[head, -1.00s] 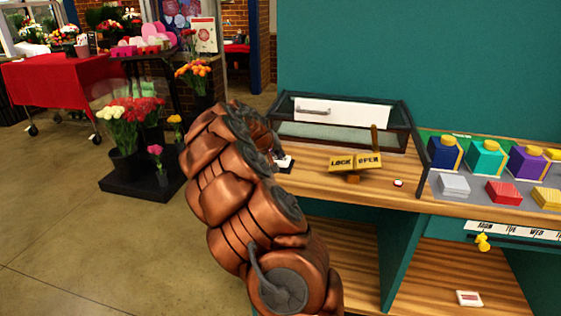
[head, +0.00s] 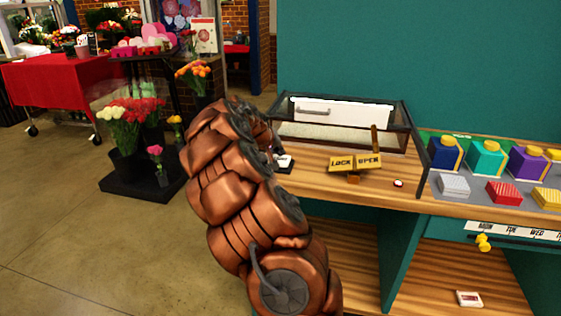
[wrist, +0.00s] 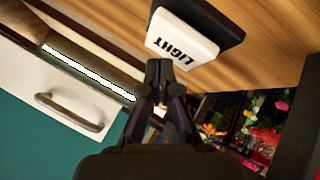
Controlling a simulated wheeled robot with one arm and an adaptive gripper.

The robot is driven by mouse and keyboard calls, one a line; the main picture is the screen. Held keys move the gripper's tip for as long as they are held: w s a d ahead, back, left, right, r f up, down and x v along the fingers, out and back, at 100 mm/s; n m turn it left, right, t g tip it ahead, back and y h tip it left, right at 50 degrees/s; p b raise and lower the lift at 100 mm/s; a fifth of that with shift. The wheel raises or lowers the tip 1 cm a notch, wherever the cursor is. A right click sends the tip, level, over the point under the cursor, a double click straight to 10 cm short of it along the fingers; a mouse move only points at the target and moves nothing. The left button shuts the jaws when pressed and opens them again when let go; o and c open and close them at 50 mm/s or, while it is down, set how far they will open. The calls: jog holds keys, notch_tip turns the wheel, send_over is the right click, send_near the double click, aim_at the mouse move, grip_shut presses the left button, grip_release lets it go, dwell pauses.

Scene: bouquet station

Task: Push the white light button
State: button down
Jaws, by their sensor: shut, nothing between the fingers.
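The white light button (wrist: 183,40), marked LIGHT, sits on a dark base (wrist: 212,18) on the wooden counter. In the head view the button (head: 284,160) shows just right of my arm, partly covered by it. My gripper (wrist: 161,68) is shut and empty, its fingertips at the button's edge in the wrist view; I cannot tell whether they touch it. In the head view my arm mostly hides the gripper. A glass case (head: 345,122) with a white handled drawer front stands behind the button. A bright white strip (wrist: 88,72) glows in it.
A yellow LOCK/OPEN sign (head: 354,162) with an upright lever and a small red-and-white button (head: 398,183) are to the right on the counter. Coloured blocks (head: 487,160) stand farther right.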

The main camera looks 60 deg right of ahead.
aim_at(279, 159)
jog(key=shift+r+p, duration=0.8)
jog(key=shift+r, duration=2.25)
jog(key=shift+a+r, duration=0.1)
jog(key=shift+a, duration=0.25)
jog(key=s+a+n+y+p, duration=0.1)
jog(key=s+a+y, duration=0.25)
jog(key=a, duration=1.35)
jog(key=s+a+n+y, duration=0.2)
jog(key=s+a, duration=0.3)
jog(key=a, duration=1.3)
jog(key=s+a+f+n+g+y, duration=0.1)
jog(key=s+a+f+n+y, duration=0.1)
jog(key=s+a, duration=0.7)
jog(key=s+a+f+n+g+y, duration=0.1)
jog(key=s+a+f+n, duration=0.2)
jog(key=s+a, duration=0.5)
jog(key=a, duration=0.3)
jog(key=shift+s+a+f+n+y+p, duration=0.2)
jog(key=shift+s+f+n+y+p, duration=0.1)
jog(key=shift+s+f+y, duration=0.1)
